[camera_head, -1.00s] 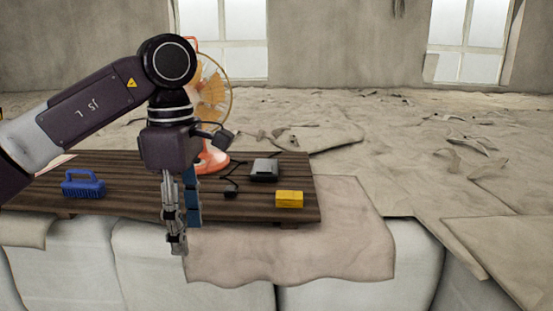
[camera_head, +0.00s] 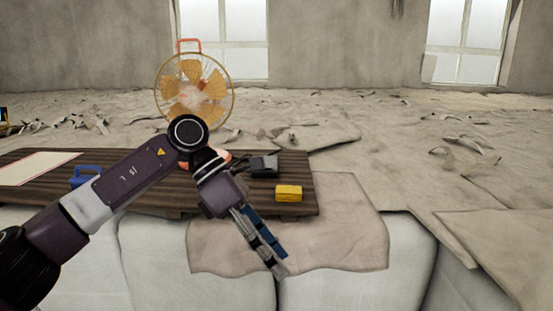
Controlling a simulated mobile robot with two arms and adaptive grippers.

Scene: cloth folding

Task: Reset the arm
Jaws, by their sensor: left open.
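My left arm reaches in from the lower left, and my left gripper (camera_head: 283,263) points down and to the right. Its fingers are over the beige cloth (camera_head: 345,235), which hangs from under the wooden board's front edge. No object shows between the fingers. Whether the fingers touch the cloth cannot be told. My right gripper is not in view.
A dark slatted wooden board (camera_head: 150,195) holds a blue brush (camera_head: 86,175), a grey box (camera_head: 264,166) and a yellow block (camera_head: 289,193). An orange fan (camera_head: 193,90) stands behind my arm. White blocks (camera_head: 155,260) support the board. Rubble covers the floor behind.

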